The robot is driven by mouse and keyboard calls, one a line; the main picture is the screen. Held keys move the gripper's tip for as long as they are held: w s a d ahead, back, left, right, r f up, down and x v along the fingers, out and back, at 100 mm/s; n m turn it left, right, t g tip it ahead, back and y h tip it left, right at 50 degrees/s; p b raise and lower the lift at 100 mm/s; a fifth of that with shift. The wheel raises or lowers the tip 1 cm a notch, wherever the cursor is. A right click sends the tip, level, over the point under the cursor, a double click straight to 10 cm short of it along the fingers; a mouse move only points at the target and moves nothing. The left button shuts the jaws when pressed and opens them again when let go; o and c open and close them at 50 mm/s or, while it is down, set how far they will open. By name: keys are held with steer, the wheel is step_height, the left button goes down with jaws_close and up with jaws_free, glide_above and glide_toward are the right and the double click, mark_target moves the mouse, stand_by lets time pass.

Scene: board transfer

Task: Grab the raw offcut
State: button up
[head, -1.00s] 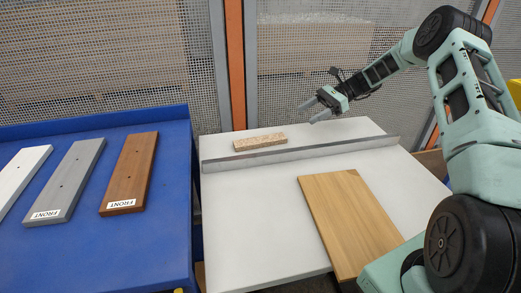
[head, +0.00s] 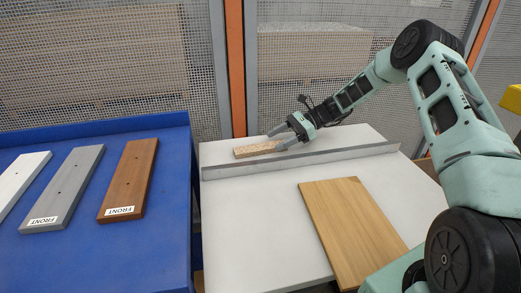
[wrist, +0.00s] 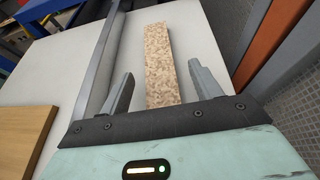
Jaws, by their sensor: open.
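The raw offcut (head: 254,149) is a short speckled chipboard strip lying on the white table, behind the grey metal fence. In the wrist view the offcut (wrist: 158,62) runs lengthwise away from my gripper, its near end between the two fingers. My gripper (head: 278,139) is open at the offcut's right end in the head view. In the wrist view my gripper's fingers (wrist: 160,88) stand on either side of the offcut, with gaps on both sides. The offcut's nearest end is hidden by the gripper body.
The metal fence (head: 300,159) runs across the white table (head: 240,220), close along the offcut. A large wooden board (head: 350,225) lies in front of it. A blue table (head: 110,255) at left holds white, grey and brown boards. Mesh panels stand behind.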

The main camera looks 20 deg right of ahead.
mark_target(263, 146)
steer(key=x, duration=0.4)
steer(key=shift+a, duration=0.25)
steer(key=c, duration=1.1)
